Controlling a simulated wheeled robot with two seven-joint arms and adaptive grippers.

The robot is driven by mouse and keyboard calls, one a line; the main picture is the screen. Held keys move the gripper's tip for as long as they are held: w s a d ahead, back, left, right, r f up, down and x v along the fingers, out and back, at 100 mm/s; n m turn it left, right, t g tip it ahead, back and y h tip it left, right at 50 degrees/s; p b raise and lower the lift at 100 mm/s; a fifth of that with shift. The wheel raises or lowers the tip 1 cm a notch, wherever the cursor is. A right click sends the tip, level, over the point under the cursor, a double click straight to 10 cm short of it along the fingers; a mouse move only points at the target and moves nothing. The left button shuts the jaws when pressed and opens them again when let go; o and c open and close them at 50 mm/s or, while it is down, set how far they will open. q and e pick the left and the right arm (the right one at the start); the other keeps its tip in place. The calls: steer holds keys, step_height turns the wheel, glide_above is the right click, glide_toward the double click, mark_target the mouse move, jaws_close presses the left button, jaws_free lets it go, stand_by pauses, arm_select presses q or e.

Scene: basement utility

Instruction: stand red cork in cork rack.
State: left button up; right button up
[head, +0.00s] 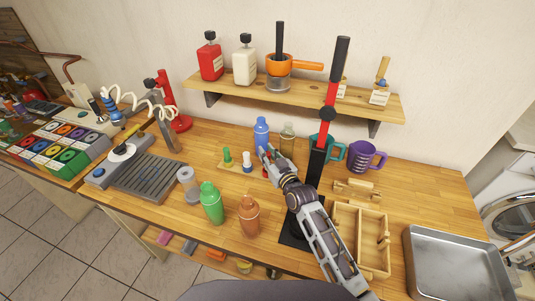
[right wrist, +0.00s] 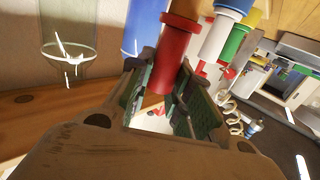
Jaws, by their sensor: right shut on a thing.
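The red cork (right wrist: 176,52) is held between the two green-padded fingers of my right gripper (right wrist: 170,95) in the right wrist view, its wider end sticking out past them. In the head view this gripper (head: 267,158) is at the right end of the wooden cork rack (head: 233,168), and only a bit of red shows there. A green cork (head: 227,155) and a white-and-blue cork (head: 247,161) stand in the rack. The gripper covers the rack's right end, and I cannot tell whether the red cork touches the rack. My left gripper is not in view.
A blue bottle (head: 261,131) and an olive bottle (head: 287,138) stand close behind the gripper. A green bottle (head: 212,203) and a brown bottle (head: 249,216) stand in front. A black stand with a red lever (head: 330,95) rises to the right. A wooden divided box (head: 345,213) is further right.

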steer(key=shift+f+b, duration=0.65)
steer(key=shift+f, duration=0.65)
steer(key=shift+s+f, duration=0.2)
steer(key=shift+f, duration=0.45)
steer(key=shift+r, duration=0.25)
steer(key=shift+w+r+p, duration=0.15)
steer(key=shift+r+p, duration=0.1)
steer(key=shift+p, duration=0.1)
steer(key=shift+r+p, duration=0.75)
steer(key=shift+r, duration=0.4)
steer(key=shift+p, duration=0.45)
stand_by(0.7)
steer(key=shift+f+b, duration=0.85)
steer(key=shift+f, duration=0.4)
stand_by(0.5)
